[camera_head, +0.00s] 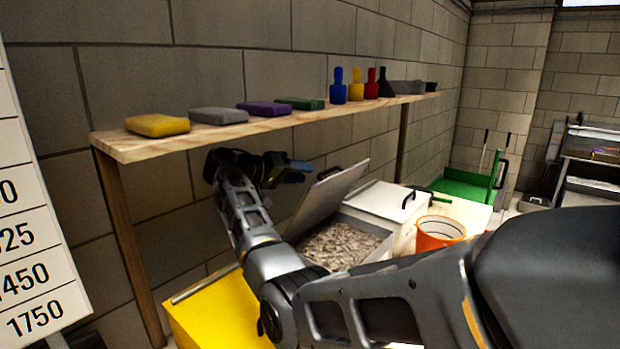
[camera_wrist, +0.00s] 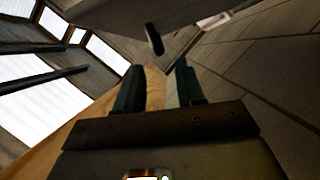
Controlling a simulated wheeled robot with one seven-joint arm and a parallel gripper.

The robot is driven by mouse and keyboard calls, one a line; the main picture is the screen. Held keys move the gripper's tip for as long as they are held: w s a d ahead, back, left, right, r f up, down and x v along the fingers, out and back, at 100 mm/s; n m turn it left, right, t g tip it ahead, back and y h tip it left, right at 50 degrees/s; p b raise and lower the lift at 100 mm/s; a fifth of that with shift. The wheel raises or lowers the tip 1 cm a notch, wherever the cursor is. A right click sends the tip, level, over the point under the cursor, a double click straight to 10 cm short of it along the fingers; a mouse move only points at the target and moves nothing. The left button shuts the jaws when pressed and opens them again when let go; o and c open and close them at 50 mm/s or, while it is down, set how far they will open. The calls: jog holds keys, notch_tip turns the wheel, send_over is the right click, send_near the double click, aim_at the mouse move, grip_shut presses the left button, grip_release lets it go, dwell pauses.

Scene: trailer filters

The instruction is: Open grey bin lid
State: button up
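The grey bin (camera_head: 385,248) stands below the shelf, filled with pale shredded-looking material. Its grey lid (camera_head: 318,200) is raised and tilted up at the wall side, so the bin's mouth is uncovered. The lid's dark handle (camera_head: 329,172) shows near its upper edge. My gripper (camera_head: 298,172) is just left of the handle, under the shelf. In the wrist view, my gripper (camera_wrist: 158,82) has its two fingers apart with nothing between them. The lid (camera_wrist: 130,12) and its handle (camera_wrist: 154,40) show beyond the fingertips, apart from them.
A wooden shelf (camera_head: 230,131) above my gripper carries coloured blocks and bottles. A yellow bin (camera_head: 215,312) stands left of the grey bin, a white bin (camera_head: 385,199) to its right. An orange bucket (camera_head: 438,233) and green cart (camera_head: 465,185) are farther right. The block wall is close behind.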

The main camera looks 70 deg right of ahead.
aim_at(323, 174)
jog(key=shift+p+x, duration=0.8)
jog(key=shift+x, duration=3)
grip_shut()
